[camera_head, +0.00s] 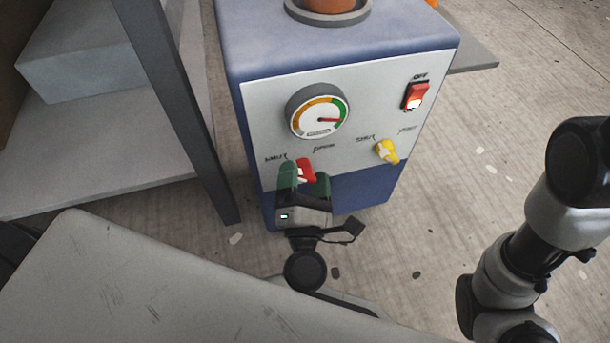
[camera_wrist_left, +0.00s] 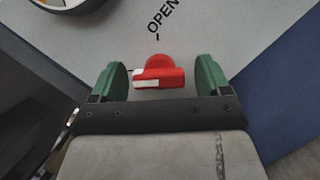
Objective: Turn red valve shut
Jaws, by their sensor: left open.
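The red valve (camera_head: 306,171) is a small knob with a white mark on the light front panel of a blue machine (camera_head: 340,50). In the left wrist view the red valve (camera_wrist_left: 158,72) shows between the fingers, with clear gaps on both sides and the word OPEN above it. My left gripper (camera_head: 304,180) is open, its green fingers on either side of the valve; it also shows in the left wrist view (camera_wrist_left: 160,80). Whether the fingers touch the panel cannot be told. My right arm's links show at the right; its gripper is out of view.
A yellow valve (camera_head: 387,151), a round gauge (camera_head: 318,112) and a red switch (camera_head: 415,95) under the word OFF are on the same panel. A grey surface (camera_head: 130,285) lies at the front left. Shelves with a dark post (camera_head: 178,100) stand left of the machine.

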